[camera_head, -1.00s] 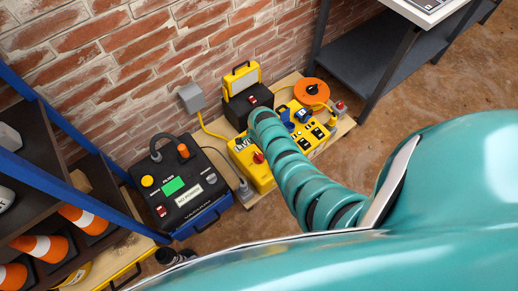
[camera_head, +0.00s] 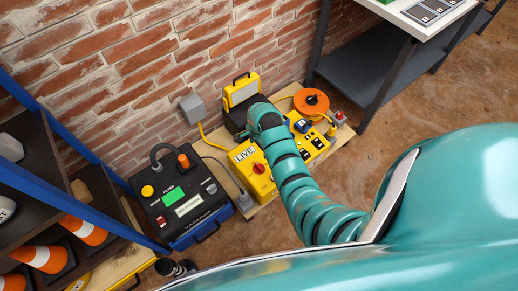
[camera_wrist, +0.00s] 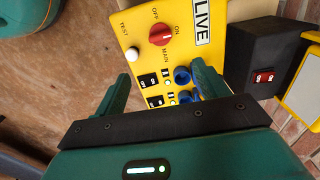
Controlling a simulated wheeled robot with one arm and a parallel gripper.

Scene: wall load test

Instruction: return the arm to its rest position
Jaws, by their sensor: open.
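My arm (camera_head: 306,205) is teal and segmented. In the head view it reaches from the lower right toward the equipment at the wall, and its far end is bent over beside a yellow power box (camera_head: 252,168). My gripper is hidden behind the arm there. In the wrist view my gripper (camera_wrist: 162,82) is open, with its two teal fingers apart and nothing held between them. The yellow power box (camera_wrist: 138,30), marked LIVE, lies beyond the fingers, with a red knob (camera_wrist: 161,35), black switches and blue sockets. I cannot tell whether the right finger touches it.
A black vacuum unit (camera_head: 182,197) stands left of the power box. A blue-framed shelf (camera_head: 75,203) with orange cones is at left. An orange cable reel (camera_head: 311,101) lies behind right. A dark bench (camera_head: 370,68) stands at upper right. Brown floor (camera_head: 375,150) is clear at right.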

